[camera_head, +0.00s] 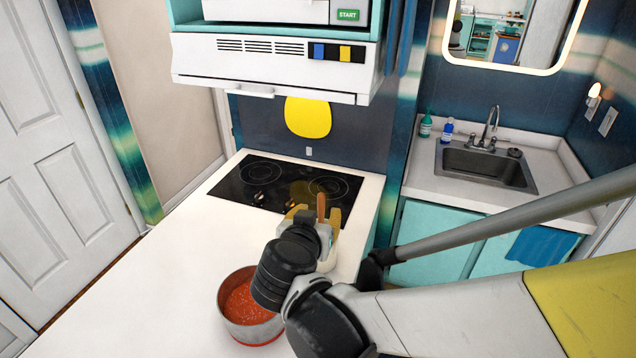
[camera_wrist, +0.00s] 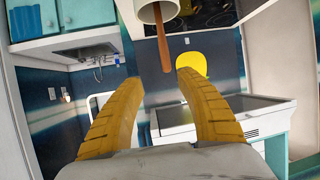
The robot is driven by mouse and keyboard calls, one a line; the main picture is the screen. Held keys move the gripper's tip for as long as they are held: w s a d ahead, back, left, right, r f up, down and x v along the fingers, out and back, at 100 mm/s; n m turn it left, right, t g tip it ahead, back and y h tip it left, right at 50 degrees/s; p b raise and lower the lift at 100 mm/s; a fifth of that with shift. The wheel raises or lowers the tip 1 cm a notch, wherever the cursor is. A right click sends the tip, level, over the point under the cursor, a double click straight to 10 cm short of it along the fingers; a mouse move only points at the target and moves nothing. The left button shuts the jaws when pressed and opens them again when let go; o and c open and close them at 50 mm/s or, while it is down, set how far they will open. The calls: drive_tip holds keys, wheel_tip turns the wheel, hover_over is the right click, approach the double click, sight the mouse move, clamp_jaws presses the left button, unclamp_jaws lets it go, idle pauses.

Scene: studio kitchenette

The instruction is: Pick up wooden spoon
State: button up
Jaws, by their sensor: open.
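The wooden spoon (camera_head: 321,207) stands with its brown handle up in a pale holder (camera_head: 328,262) on the white counter, close to the cooktop. Its lower end is hidden in the holder. In the wrist view the spoon (camera_wrist: 162,42) sticks out of the holder (camera_wrist: 150,12), with its handle end near the gap between my fingertips. My gripper (camera_wrist: 157,78) is open, with its two yellow fingers apart and nothing held between them. In the head view my gripper (camera_head: 303,196) is beside the spoon and partly hides the holder.
A pot of red sauce (camera_head: 246,305) stands on the counter below my wrist. The black cooktop (camera_head: 250,182) lies behind, under a white range hood (camera_head: 270,62). A sink (camera_head: 487,165) is in the right-hand counter. The counter's left front part is clear.

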sight(321, 200)
drive_tip(key=x, duration=0.1)
drive_tip(key=b+x, duration=0.1)
drive_tip(key=x, duration=0.2)
drive_tip(key=shift+w+a, duration=0.25)
drive_tip(key=shift+w, duration=0.1)
drive_tip(key=x, duration=0.2)
drive_tip(key=b+x, duration=0.1)
drive_tip(key=x, duration=0.1)
drive_tip(key=b+x, duration=0.1)
drive_tip(key=x, duration=0.1)
drive_tip(key=shift+w+a, duration=0.2)
drive_tip(key=shift+a, duration=0.05)
drive_tip(key=shift+r, duration=0.1)
clamp_jaws()
